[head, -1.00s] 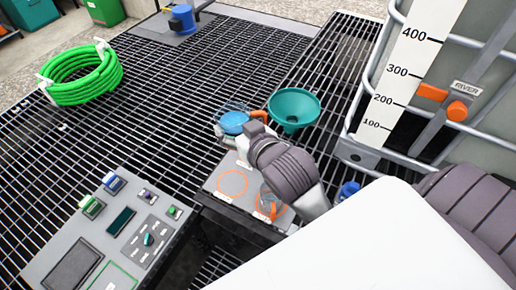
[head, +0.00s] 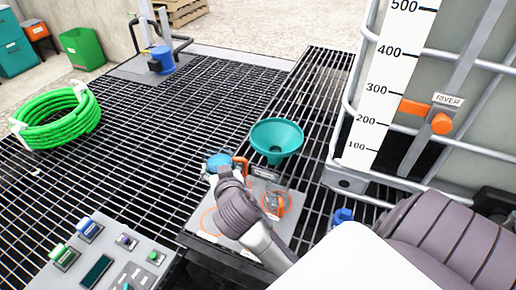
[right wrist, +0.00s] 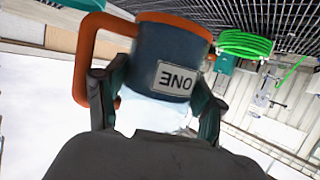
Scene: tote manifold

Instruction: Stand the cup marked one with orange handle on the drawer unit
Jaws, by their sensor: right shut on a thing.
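The cup marked ONE (right wrist: 175,65), dark blue-grey with an orange rim and handle, is between the fingers of my right gripper (right wrist: 155,105). Its label is upside down in the right wrist view. In the head view the cup (head: 219,161) shows a round blue top, with its orange handle on the right. My right gripper (head: 222,175) is shut on it, beside the far edge of a grey-topped unit (head: 192,238), which may be the drawer unit. Orange rings mark this top; my arm covers part of it. My left gripper is out of view.
A teal funnel (head: 276,138) stands right of the cup. A small orange-and-grey item (head: 274,203) is at the right ring. A control panel (head: 100,262) is at lower left, a green hose coil (head: 58,120) at far left. A large tank (head: 465,130) stands right.

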